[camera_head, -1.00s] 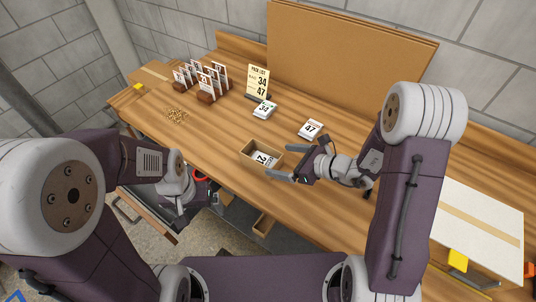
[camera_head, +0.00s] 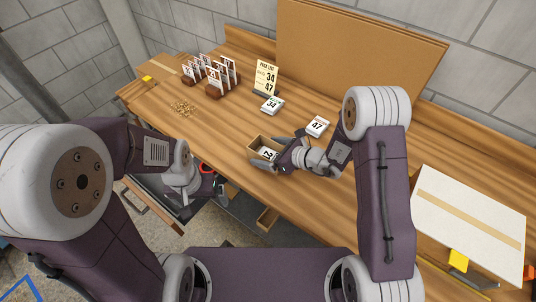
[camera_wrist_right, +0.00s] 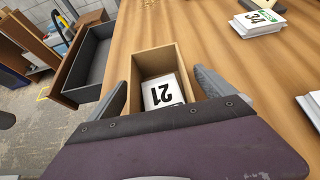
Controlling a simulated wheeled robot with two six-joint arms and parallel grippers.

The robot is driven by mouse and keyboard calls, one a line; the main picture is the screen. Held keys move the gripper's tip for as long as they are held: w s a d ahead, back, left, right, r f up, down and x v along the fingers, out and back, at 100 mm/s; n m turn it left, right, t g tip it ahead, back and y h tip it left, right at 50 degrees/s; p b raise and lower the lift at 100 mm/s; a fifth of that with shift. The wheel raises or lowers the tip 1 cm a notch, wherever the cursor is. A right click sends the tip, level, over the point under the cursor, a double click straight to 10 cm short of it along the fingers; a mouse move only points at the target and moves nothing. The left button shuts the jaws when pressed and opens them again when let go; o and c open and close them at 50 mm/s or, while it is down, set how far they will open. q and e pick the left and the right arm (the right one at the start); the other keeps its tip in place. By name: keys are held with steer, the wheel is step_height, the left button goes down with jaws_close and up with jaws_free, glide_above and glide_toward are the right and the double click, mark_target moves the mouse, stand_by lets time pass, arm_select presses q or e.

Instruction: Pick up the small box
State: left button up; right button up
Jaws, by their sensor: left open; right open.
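The small box (camera_head: 256,141) is an open tan box on the table near its front edge, with a white card marked 21 (camera_head: 266,153) inside. It also shows in the right wrist view (camera_wrist_right: 152,62), where its far wall and both side walls are visible. My right gripper (camera_head: 266,151) is open at the box. In the right wrist view its fingers (camera_wrist_right: 160,88) stand on either side of the box's near part; I cannot tell whether they touch it. The box's near end is hidden by the gripper. My left gripper (camera_head: 216,187) is open and empty, low beyond the table's front edge.
Card stacks marked 34 (camera_head: 272,105) and 47 (camera_head: 317,126) lie behind the box. A pick list sign (camera_head: 265,77) and card racks (camera_head: 220,77) stand further back. A dark open drawer (camera_wrist_right: 92,62) is beside the table edge. A white taped carton (camera_head: 470,220) is at right.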

steer(key=shift+s, duration=0.1)
steer(key=c, duration=1.4)
steer(key=shift+r+p, duration=0.3)
steer(key=shift+r, duration=0.2)
steer(key=shift+c, duration=0.2)
step_height(320, 180, up, 4)
steer(key=shift+f+p, duration=0.2)
steer(key=shift+p, duration=0.95)
steer(key=s+d+r+p, duration=0.6)
steer(key=s+p, duration=0.3)
steer(key=p, duration=0.2)
steer(key=shift+s+d+r, duration=0.2)
steer(key=shift+s+r, duration=0.05)
steer(key=shift+s, duration=0.15)
